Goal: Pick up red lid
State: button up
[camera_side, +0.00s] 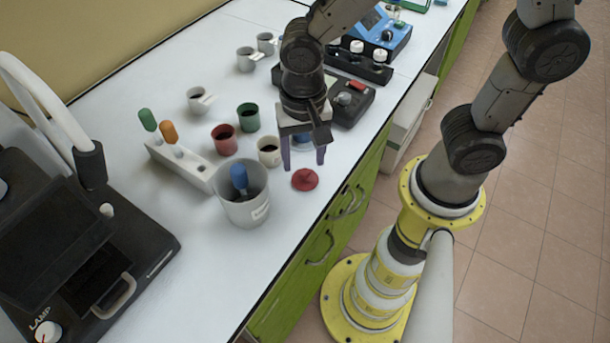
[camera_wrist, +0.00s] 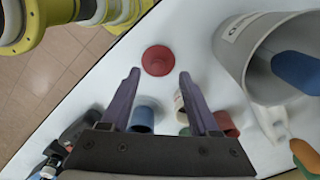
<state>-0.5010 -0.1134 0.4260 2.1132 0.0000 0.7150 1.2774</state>
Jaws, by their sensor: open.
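The red lid (camera_side: 305,179) lies flat on the white table near its front edge, right of the large grey cup. It also shows in the wrist view (camera_wrist: 158,60), just beyond and between my fingertips. My gripper (camera_side: 303,163) is open and empty, with its two purple fingers pointing down above the table close to the lid. In the wrist view my gripper (camera_wrist: 160,74) has its fingers spread wider than the lid. The lid is apart from both fingers as far as I can see.
A large grey cup (camera_side: 242,207) holding a blue-handled tool (camera_side: 239,176) stands left of the lid. A red cup (camera_side: 224,139), a green cup (camera_side: 248,117) and a white cup (camera_side: 269,151) stand behind. A blue cup (camera_wrist: 143,114) is near my fingers. The table's front edge is close.

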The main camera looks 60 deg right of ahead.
aim_at(305, 171)
notch_tip(305, 171, down, 3)
jog(key=shift+s+d+f, duration=0.1)
jog(key=shift+f, duration=0.05)
grip_shut()
dwell(0.4)
